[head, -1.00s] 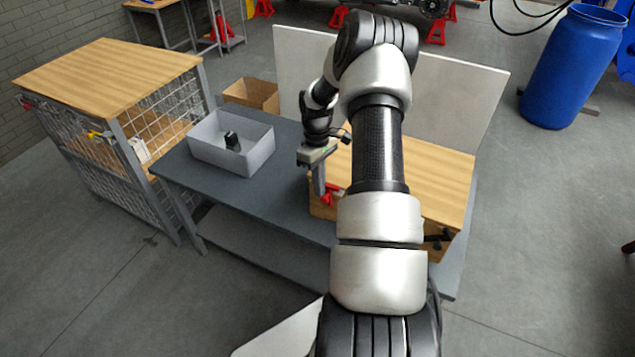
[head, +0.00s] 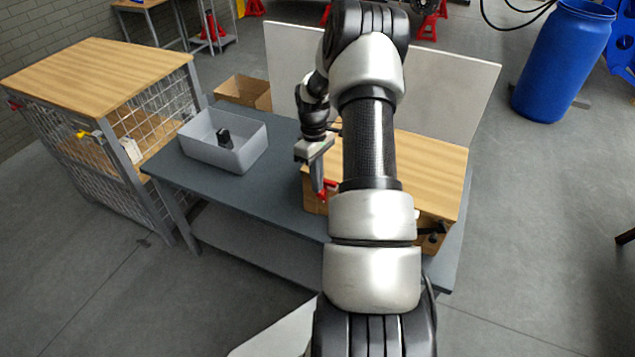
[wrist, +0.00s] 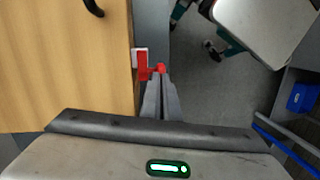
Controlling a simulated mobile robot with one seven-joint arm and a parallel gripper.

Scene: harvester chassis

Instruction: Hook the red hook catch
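The red hook catch (wrist: 143,66) is on the side of a wooden box (wrist: 65,65), with a white plate behind it in the wrist view. In the head view the catch (head: 329,187) shows as a small red piece at the box's left front corner, partly hidden by my gripper and arm. My gripper (wrist: 160,77) points at the catch from the box's outer side. Its two fingers are close together, with the catch's red end between or right at their tips. Whether the hook sits over its counterpart cannot be made out.
The box stands on a grey table (head: 270,195) before an upright white panel (head: 440,85). A grey bin (head: 245,155) with a black object stands left on the table. A black handle (wrist: 92,8) is on the box. A caged wooden-topped bench (head: 100,75) stands left.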

